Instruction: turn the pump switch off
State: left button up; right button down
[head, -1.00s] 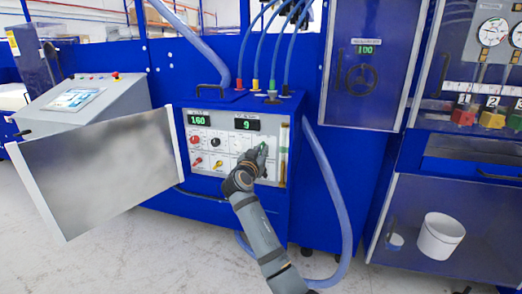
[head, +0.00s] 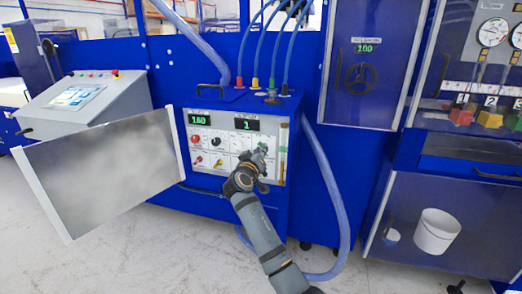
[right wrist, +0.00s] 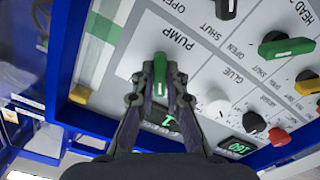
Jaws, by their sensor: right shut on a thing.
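The pump switch (right wrist: 160,72) is a green lever knob beside the printed word PUMP on the white control panel (right wrist: 130,45). In the right wrist view it stands upright between my dark fingertips. My right gripper (right wrist: 160,88) is shut on the switch, with a finger on each side. In the head view, my right gripper (head: 258,160) reaches the right part of the panel, and the switch (head: 263,147) is partly covered by it. My left gripper is not in view.
The panel carries several other knobs, including a green one (right wrist: 287,47) and a red one (right wrist: 278,136). Green-digit displays (head: 245,124) sit above. An open metal door (head: 100,180) stands left of the cabinet. A thick blue hose (head: 335,200) hangs to the right.

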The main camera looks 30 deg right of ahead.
jog(key=shift+f, duration=0.1)
dwell(0.3)
jog(key=c, duration=1.4)
grip_release()
jog(key=v, duration=0.7)
jog(key=shift+s+a, duration=0.15)
jog(key=shift+a, duration=0.1)
